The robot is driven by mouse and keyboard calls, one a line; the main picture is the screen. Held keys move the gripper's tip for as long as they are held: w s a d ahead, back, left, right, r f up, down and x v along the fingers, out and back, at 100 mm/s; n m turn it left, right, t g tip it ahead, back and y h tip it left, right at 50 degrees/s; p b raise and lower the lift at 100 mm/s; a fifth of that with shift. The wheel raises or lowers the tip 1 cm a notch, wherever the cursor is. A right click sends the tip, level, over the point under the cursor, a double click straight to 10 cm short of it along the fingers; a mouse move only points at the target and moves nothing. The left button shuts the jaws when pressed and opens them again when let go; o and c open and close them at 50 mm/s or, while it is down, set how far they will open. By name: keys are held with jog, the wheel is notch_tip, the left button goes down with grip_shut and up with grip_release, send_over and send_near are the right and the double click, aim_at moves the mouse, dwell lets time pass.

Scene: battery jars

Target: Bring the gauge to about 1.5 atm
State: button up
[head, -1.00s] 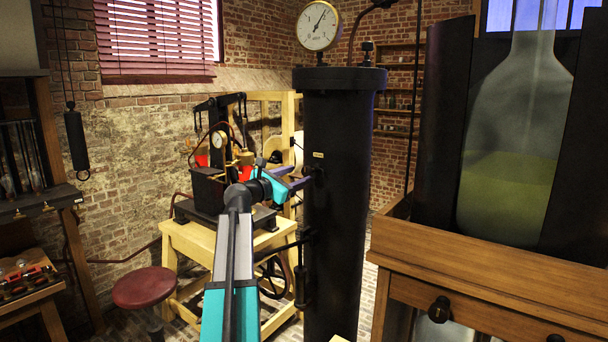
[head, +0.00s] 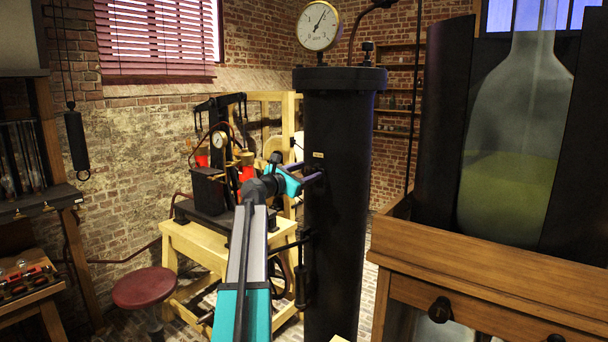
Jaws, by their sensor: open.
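The round white gauge (head: 318,26) with a brass rim stands on top of the tall black cylinder (head: 338,240). Its thin dark needle points up and a little right; the small figures are hard to read exactly. My gripper (head: 313,174), with teal body and dark purple fingers, is open at the left side of the cylinder, just below a small pale label (head: 318,155). A small dark fitting sits there on the cylinder, now largely hidden by the fingers. I cannot tell whether the fingers touch it.
A pump apparatus (head: 207,190) with a small dial stands on a wooden bench left of my arm. A red stool (head: 144,287) is at the lower left. A wooden cabinet (head: 490,290) bearing a large glass bottle (head: 510,150) closes off the right.

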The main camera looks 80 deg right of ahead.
jog(key=c, duration=1.1)
jog(key=shift+r, duration=0.1)
jog(key=shift+p, duration=0.45)
jog(key=shift+r+n+p, duration=0.15)
jog(key=shift+n+p, duration=0.55)
jog(key=shift+p, duration=0.05)
jog(key=n+p, duration=0.3)
jog(key=p, duration=0.2)
jog(key=shift+w+n, duration=0.1)
jog(key=shift+n, duration=1)
